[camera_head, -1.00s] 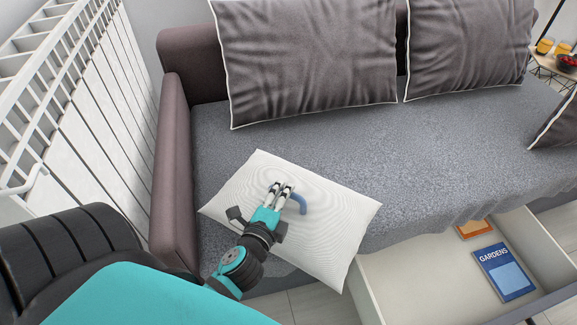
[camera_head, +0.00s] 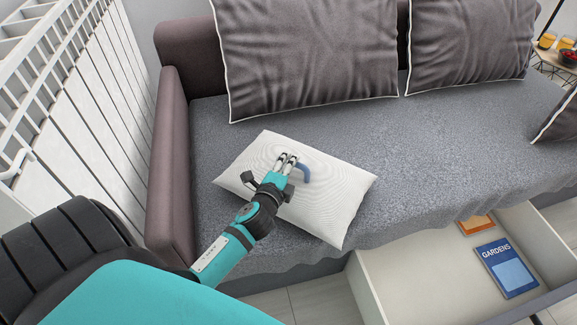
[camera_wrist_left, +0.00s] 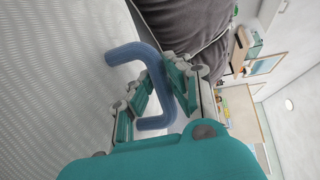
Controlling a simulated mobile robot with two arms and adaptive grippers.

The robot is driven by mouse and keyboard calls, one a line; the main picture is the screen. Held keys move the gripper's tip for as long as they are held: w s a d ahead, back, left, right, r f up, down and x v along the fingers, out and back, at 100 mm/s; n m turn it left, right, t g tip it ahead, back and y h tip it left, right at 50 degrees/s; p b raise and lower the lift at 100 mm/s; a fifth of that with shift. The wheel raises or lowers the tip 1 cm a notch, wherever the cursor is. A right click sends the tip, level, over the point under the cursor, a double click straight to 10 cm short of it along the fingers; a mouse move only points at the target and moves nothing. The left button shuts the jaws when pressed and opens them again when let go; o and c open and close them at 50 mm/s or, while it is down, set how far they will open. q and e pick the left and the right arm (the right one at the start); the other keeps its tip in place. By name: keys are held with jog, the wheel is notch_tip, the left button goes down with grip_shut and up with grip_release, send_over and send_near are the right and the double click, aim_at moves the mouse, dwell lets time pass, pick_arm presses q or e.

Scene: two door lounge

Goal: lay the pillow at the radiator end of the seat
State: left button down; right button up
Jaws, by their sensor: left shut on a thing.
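The white pillow (camera_head: 325,205) is in the head view, over the left part of the grey sofa seat (camera_head: 440,150), close to the left armrest. Its white fabric also fills the left of the left wrist view (camera_wrist_left: 60,90). A blue handle (camera_wrist_left: 153,75) stands out from the pillow; it also shows in the head view (camera_head: 304,172). My left gripper (camera_head: 288,157) is shut on the blue handle. I cannot tell whether the pillow touches the seat. The white radiator (camera_head: 75,110) stands at the left, beyond the armrest. My right gripper is not in view.
The brown armrest (camera_head: 170,165) stands between radiator and seat. Grey back cushions (camera_head: 305,60) lean along the sofa back. An open drawer (camera_head: 420,275) below the seat front holds a blue book (camera_head: 506,270). The seat right of the pillow is clear.

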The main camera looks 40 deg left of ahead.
pick_arm(q)
jog(key=shift+r, duration=0.15)
jog(key=c, duration=1.3)
grip_release()
jog(key=s+d+n+g, duration=0.35)
jog(key=s+n, duration=0.45)
jog(key=s, duration=0.6)
jog(key=s+d+f+n+g+h, duration=0.1)
jog(key=s+d+n+g, duration=0.1)
jog(key=s+d, duration=0.1)
jog(key=s+d+f+n+g+h, duration=0.1)
jog(key=s+d+g+h, duration=0.1)
jog(key=s, duration=0.3)
jog(key=s+d+f+n+g+h+p, duration=0.1)
jog(key=s+d+n+g, duration=0.1)
jog(key=s+d+g, duration=0.2)
jog(key=shift+d+f+n, duration=0.25)
jog(key=shift+f+n, duration=0.05)
jog(key=shift+w, duration=0.1)
